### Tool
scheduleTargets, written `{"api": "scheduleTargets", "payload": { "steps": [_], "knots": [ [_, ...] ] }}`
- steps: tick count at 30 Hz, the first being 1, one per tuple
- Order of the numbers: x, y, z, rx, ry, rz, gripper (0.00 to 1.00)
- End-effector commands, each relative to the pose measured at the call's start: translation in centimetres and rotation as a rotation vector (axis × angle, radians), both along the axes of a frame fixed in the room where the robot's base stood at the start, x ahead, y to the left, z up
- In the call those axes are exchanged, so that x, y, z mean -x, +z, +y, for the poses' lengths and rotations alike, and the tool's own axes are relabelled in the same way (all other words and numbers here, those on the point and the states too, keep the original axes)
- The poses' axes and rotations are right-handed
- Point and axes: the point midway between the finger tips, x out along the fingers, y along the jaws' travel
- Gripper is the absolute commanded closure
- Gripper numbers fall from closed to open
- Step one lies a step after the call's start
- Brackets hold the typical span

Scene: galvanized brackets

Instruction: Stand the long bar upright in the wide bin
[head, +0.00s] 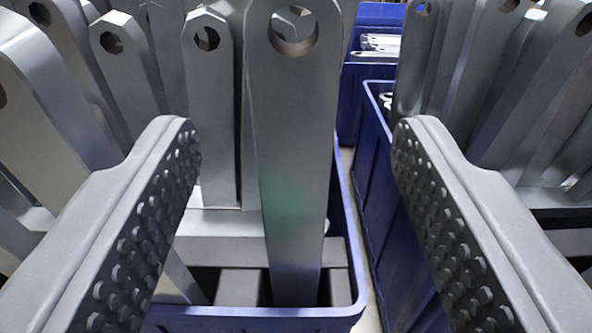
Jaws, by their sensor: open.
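A long grey metal bar (293,150) with a round hole near its top stands nearly upright in a blue bin (345,290), close to the front right corner. Its foot reaches down inside the bin. My gripper (298,135) is open, with one studded finger at the left and one at the right. The bar shows between the fingers, with a gap on both sides, and neither finger visibly touches it. I cannot tell how far in front of the fingertips the bar is.
Several other upright bars (212,110) crowd the same bin behind and left. A second blue bin (375,175) at the right has more bars (490,80) near it. Another blue bin (352,75) with metal pieces stands farther back. A narrow gap separates the front bins.

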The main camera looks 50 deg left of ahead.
Motion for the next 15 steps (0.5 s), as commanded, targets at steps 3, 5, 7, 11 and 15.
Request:
{"api": "scheduleTargets", "payload": {
  "steps": [3,5,7,11,15],
  "knots": [
    [1.1,0.1,-1.4,0.000,0.000,-0.001,0.46],
    [1.7,-0.1,-2.0,0.001,-0.001,0.001,0.46],
    [2.4,0.0,-2.8,0.001,-0.001,0.000,0.46],
    [3.7,0.1,-4.4,0.000,-0.001,-0.001,0.46],
    [5.0,-0.1,-5.9,0.002,-0.001,0.001,0.46]
  ]
}}
